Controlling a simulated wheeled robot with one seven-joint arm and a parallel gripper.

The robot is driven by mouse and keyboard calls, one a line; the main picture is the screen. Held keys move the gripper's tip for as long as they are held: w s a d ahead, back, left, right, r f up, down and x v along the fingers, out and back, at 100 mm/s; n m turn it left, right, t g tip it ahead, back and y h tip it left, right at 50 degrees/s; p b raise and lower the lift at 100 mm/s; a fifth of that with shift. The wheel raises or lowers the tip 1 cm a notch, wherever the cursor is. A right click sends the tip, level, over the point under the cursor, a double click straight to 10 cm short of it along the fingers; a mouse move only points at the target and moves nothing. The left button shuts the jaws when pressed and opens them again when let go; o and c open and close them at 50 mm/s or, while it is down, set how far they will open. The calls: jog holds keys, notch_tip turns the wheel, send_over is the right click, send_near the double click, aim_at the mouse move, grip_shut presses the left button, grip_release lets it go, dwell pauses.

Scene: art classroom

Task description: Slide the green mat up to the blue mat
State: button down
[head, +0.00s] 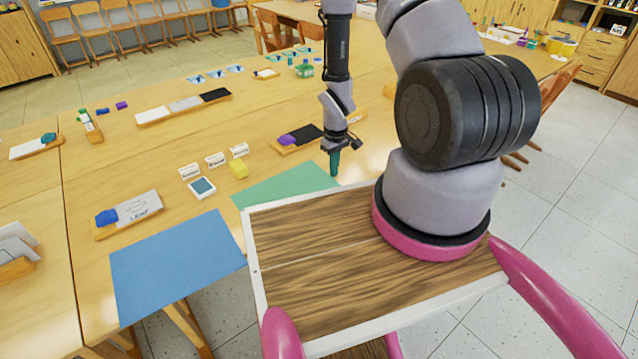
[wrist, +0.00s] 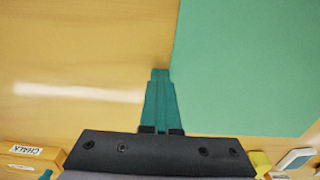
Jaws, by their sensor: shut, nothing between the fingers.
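The blue mat (head: 180,262) lies flat at the table's front edge, left of the green mat. The green mat (head: 285,187) lies flat, partly hidden by my wooden top. A strip of bare table shows between the mats. In the wrist view the green mat (wrist: 250,65) fills the upper right. My gripper (head: 333,172) is shut and empty, pointing down beside the green mat's right side. In the wrist view its teal fingertips (wrist: 160,72) are just outside the mat's edge. I cannot tell whether they touch it or the table.
Behind the mats stand a yellow block (head: 238,170), a small blue pad (head: 202,187) and white label cards (head: 214,159). A LEAF tray (head: 138,208) is behind the blue mat. Bare table lies right of the green mat.

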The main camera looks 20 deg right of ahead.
aim_at(326, 178)
jog(key=shift+s+a+f, duration=0.1)
jog(key=shift+s+a, duration=0.2)
jog(key=shift+a, duration=0.35)
jog(key=shift+s+a, duration=0.15)
jog(key=shift+a, duration=0.4)
jog(key=shift+s+a, duration=0.15)
jog(key=shift+a, duration=0.4)
dwell(1.0)
jog(key=shift+w+d, duration=0.1)
jog(key=shift+d, duration=0.15)
jog(key=shift+d, duration=0.25)
jog(key=shift+w+r, duration=0.1)
jog(key=shift+r, duration=0.15)
jog(key=shift+r, duration=3.4)
